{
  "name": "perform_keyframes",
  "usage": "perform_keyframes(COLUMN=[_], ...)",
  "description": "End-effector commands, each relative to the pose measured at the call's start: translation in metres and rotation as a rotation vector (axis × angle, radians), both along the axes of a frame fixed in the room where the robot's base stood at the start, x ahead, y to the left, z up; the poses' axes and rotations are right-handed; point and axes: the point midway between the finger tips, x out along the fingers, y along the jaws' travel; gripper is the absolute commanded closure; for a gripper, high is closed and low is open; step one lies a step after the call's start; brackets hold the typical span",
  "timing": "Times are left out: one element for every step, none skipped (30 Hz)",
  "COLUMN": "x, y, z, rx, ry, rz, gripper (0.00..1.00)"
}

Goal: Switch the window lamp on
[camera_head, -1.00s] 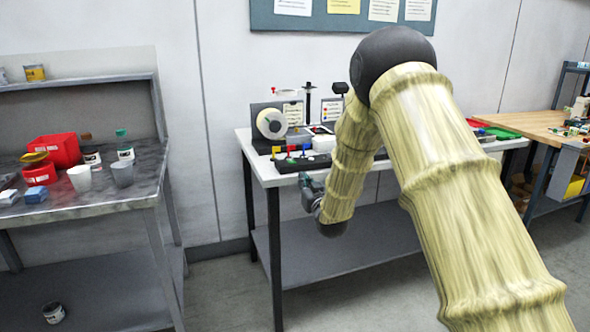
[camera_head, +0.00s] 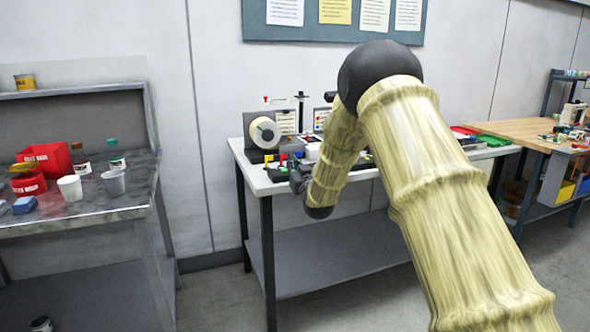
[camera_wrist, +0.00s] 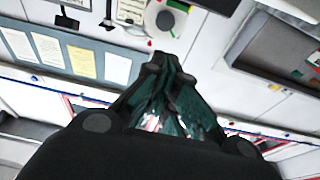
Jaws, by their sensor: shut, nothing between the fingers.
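The label rewinder, with a pale label roll (camera_head: 264,133) on a dark upright plate, stands at the left end of the white-topped table (camera_head: 256,184). The roll also shows in the wrist view (camera_wrist: 166,19). Small red, yellow and blue parts sit at the table's front, partly hidden by my gripper (camera_head: 293,164). I cannot tell which part is the window lamp or its switch. My gripper is at the table's front left edge, small in the head view. In the wrist view my gripper (camera_wrist: 160,62) has its fingers together and empty. My arm hides the rewinder's right part.
A grey bench (camera_head: 110,205) at the left holds red bins (camera_head: 45,160) and cups. A wooden workbench (camera_head: 530,130) stands at the right. A notice board (camera_head: 300,32) hangs on the wall. The floor between the left bench and the table is clear.

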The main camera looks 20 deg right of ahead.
Motion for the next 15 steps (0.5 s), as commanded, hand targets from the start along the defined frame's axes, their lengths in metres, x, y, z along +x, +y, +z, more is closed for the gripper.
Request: perform_keyframes(x=[0.008, 0.013, 0.019, 0.023, 0.027, 0.033, 0.036, 0.04, 0.045, 0.049, 0.052, 0.053, 0.052, 0.051, 0.051], y=[0.001, 0.001, 0.001, 0.001, 0.002, 0.002, 0.002, 0.002, 0.002, 0.002, 0.002, 0.002, 0.002, 0.002, 0.002], z=[0.003, 0.003, 0.004, 0.005, 0.006, 0.008, 0.008, 0.009, 0.01, 0.011, 0.011, 0.008, 0.002, -0.001, -0.006], rx=[-0.001, -0.001, -0.001, -0.001, -0.001, -0.001, -0.001, -0.001, -0.001, -0.001, 0.0, 0.0, 0.0, 0.0, 0.0], ry=[-0.003, -0.002, -0.002, -0.001, -0.002, -0.001, -0.002, -0.002, -0.001, -0.001, -0.001, 0.001, 0.003, 0.003, 0.003], rz=[0.001, 0.001, 0.001, 0.001, 0.001, 0.001, 0.001, 0.001, 0.001, 0.001, 0.001, 0.001, 0.0, 0.0, 0.001], gripper=[1.0, 1.0, 1.0, 1.0, 1.0, 1.0, 1.0, 1.0, 1.0, 1.0, 1.0, 1.0, 1.0, 1.0, 1.0])
